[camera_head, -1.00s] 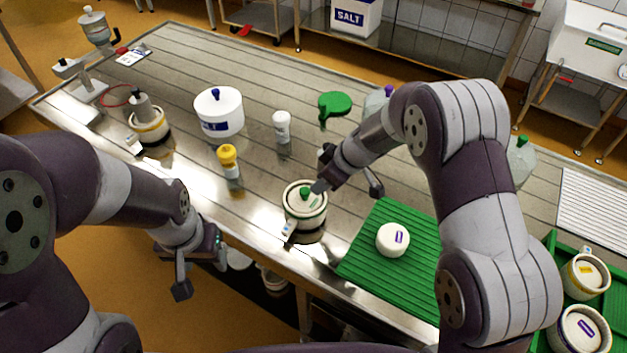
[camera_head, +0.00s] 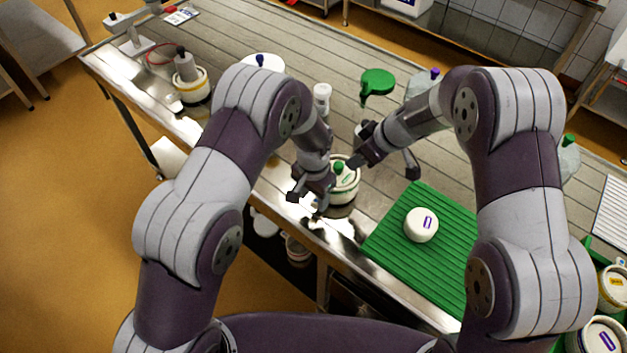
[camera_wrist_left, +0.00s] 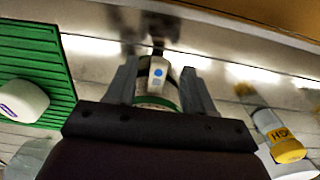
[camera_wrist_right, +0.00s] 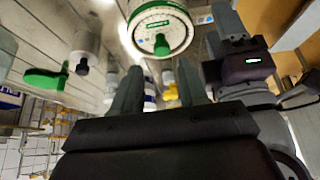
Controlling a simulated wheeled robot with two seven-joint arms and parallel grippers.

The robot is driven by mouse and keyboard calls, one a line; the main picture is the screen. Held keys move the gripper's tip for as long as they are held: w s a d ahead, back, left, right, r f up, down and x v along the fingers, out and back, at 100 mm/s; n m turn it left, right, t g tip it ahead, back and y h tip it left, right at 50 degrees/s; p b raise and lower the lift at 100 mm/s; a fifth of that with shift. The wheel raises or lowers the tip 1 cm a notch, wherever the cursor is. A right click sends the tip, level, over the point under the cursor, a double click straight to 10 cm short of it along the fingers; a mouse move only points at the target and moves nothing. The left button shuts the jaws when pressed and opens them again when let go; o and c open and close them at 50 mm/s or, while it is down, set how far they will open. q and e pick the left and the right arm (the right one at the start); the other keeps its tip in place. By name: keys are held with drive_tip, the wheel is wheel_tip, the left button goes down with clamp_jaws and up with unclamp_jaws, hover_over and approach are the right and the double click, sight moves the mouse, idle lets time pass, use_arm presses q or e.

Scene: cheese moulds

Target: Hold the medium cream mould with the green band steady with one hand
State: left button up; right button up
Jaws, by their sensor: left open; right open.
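The cream mould with the green band (camera_head: 345,190) stands upright near the table's front edge, with a green knob on its lid. My left gripper (camera_head: 310,200) is open at its front left side. In the left wrist view the mould (camera_wrist_left: 157,101) shows between the open fingers, partly hidden by the gripper body; a tag with a blue dot hangs on it. I cannot tell whether the fingers touch it. My right gripper (camera_head: 385,165) is open and empty, to the right of the mould. In the right wrist view the mould (camera_wrist_right: 160,28) lies beyond the fingertips, apart from them.
A green ribbed mat (camera_head: 425,260) with a white cheese (camera_head: 421,225) lies to the right. A green scoop-like item (camera_head: 377,82) and a white shaker (camera_head: 321,97) stand behind. A yellow-banded mould (camera_head: 191,88) stands at the back left. The table's front edge is close.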

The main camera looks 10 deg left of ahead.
use_arm(q)
drive_tip(key=shift+f, duration=2.35)
use_arm(e)
drive_tip(key=shift+s, duration=0.1)
use_arm(q)
clamp_jaws()
use_arm(e)
drive_tip(key=o, duration=0.3)
drive_tip(key=shift+a+r, duration=0.1)
drive_tip(key=shift+a, duration=0.1)
wheel_tip(320, 180, up, 4)
drive_tip(key=m+g+h, duration=0.2)
drive_tip(key=m+h, duration=0.2)
hover_over(338, 165)
drive_tip(key=s, duration=0.1)
drive_tip(key=f, duration=0.7)
drive_tip(key=w+f, duration=0.1)
drive_tip(key=f, duration=0.3)
drive_tip(key=shift+d, duration=0.1)
